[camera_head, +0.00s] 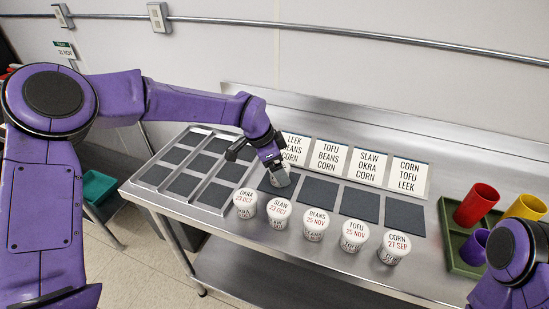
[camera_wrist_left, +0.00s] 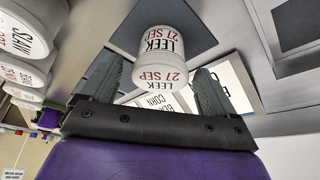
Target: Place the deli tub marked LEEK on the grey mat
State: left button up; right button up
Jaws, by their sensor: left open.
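The white deli tub marked LEEK, 27 SEP (camera_wrist_left: 163,48), shows between and just beyond the fingers of my open left gripper (camera_wrist_left: 156,78). In the head view the tub (camera_head: 280,178) is partly hidden by the gripper (camera_head: 256,156). It appears to stand on the leftmost grey mat (camera_head: 266,189) of the row, below the first sign. In the wrist view the dark mat (camera_wrist_left: 187,14) shows around the tub, with a gap between tub and fingers. My right arm shows at the lower right, but its gripper is out of view.
Tubs marked OKRA (camera_head: 245,202), SLAW (camera_head: 279,212), BEANS (camera_head: 314,224), TOFU (camera_head: 354,235) and CORN (camera_head: 394,247) line the front edge. Signs (camera_head: 329,158) stand behind the mats. A divided tray (camera_head: 170,187) is left; a green tray (camera_head: 449,240) with cups is right.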

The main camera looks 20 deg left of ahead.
pick_arm(q)
jog(key=b+v, duration=0.1)
jog(key=v, duration=1)
jog(key=shift+b, duration=0.35)
